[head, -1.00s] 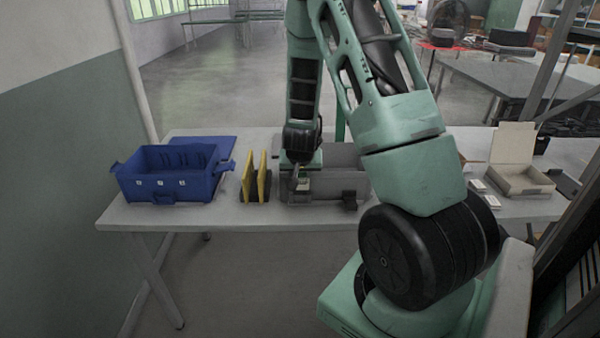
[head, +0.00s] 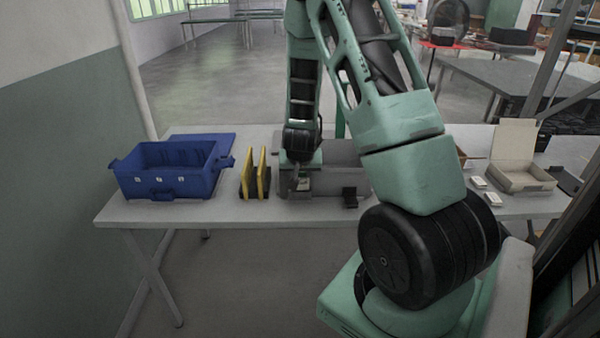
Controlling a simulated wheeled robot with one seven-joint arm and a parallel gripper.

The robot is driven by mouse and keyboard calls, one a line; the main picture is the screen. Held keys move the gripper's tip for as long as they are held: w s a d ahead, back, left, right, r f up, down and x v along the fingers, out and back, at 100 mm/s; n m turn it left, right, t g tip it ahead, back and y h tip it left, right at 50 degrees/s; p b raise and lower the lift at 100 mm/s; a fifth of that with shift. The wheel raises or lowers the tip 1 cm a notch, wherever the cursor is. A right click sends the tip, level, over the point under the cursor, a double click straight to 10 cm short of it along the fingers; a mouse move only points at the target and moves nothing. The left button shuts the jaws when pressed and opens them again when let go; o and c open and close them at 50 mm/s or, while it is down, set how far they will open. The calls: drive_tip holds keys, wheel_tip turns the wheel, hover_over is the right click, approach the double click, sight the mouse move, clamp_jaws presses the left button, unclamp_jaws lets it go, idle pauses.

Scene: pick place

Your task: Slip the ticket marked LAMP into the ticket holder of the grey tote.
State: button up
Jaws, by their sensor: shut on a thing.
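The grey tote (head: 325,186) stands on the table, partly hidden behind my arm. My gripper (head: 301,187) is at the left part of the tote's front wall, pointing down. It is shut on a small pale ticket (head: 303,183); its marking is too small to read. I cannot tell whether the ticket touches the tote or its holder. A small dark fitting (head: 349,197) is on the tote's front, to the right of my gripper.
A blue tote (head: 170,175) stands at the left of the table (head: 225,213). Yellow upright panels in a dark stand (head: 255,175) are between the totes. At right are an open cardboard box (head: 520,178) and small white pieces (head: 485,190). The table's front strip is clear.

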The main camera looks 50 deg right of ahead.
drive_tip(key=shift+f+b, duration=1.35)
drive_tip(key=shift+f, duration=0.25)
idle(0.9)
idle(0.3)
drive_tip(key=o, duration=1)
drive_tip(key=shift+c, duration=0.5)
drive_tip(key=shift+r, duration=0.15)
wheel_tip(320, 180, up, 8)
drive_tip(key=p, duration=0.7)
idle(0.3)
